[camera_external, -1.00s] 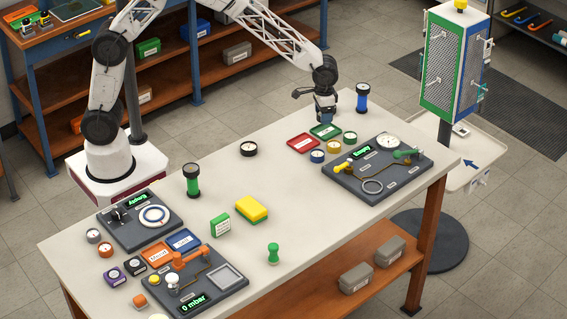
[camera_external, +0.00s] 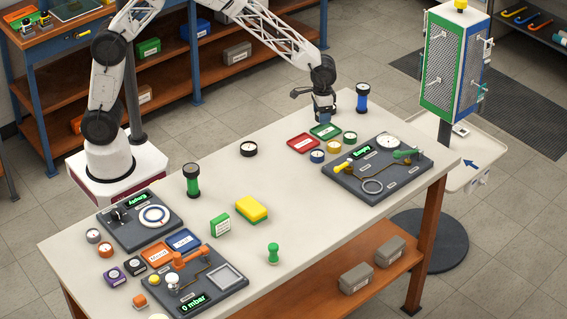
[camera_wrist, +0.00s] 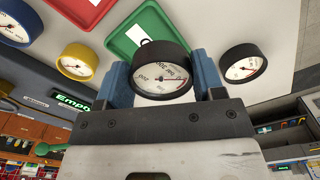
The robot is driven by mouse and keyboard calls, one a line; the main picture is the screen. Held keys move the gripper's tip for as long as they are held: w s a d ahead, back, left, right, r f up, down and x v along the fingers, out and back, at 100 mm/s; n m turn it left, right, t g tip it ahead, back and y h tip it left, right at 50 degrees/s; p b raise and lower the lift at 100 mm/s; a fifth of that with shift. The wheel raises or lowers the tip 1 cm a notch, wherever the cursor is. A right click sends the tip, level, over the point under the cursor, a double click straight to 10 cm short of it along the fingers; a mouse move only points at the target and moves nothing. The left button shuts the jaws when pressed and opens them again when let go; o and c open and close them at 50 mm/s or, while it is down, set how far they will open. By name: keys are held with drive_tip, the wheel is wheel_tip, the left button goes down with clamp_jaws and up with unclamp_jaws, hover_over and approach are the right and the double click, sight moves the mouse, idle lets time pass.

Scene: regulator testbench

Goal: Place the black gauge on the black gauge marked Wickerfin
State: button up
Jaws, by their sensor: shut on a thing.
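My gripper (camera_external: 323,112) is over the far end of the table, beside the green tray. In the wrist view its blue fingers (camera_wrist: 163,80) are shut on a black-rimmed gauge (camera_wrist: 162,72) with a white dial, tilted toward the camera. The held gauge is hard to make out in the external view. Another black-rimmed gauge (camera_wrist: 243,62) shows to the right in the wrist view. A black gauge (camera_external: 248,149) lies alone on the table, left of the trays. No Wickerfin marking is readable.
The panel reading Empty (camera_external: 345,180) lies in front. A green-and-black cylinder (camera_external: 192,181) stands farther left.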

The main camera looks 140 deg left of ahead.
drive_tip(key=s+d+r, duration=0.1)
drive_tip(key=s+d, duration=0.6)
drive_tip(key=d, duration=0.5)
drive_tip(key=s+d+r+m, duration=0.1)
drive_tip(key=s+d, duration=0.5)
drive_tip(key=d, duration=0.6)
drive_tip(key=s+d+r, duration=0.1)
drive_tip(key=s+d, duration=0.6)
drive_tip(key=d, duration=0.6)
drive_tip(key=shift+s, duration=0.3)
drive_tip(key=shift+w, duration=0.15)
hover_over(247, 146)
drive_tip(key=shift+f, duration=0.8)
drive_tip(key=shift+f, duration=1.75)
drive_tip(key=shift+f, duration=0.1)
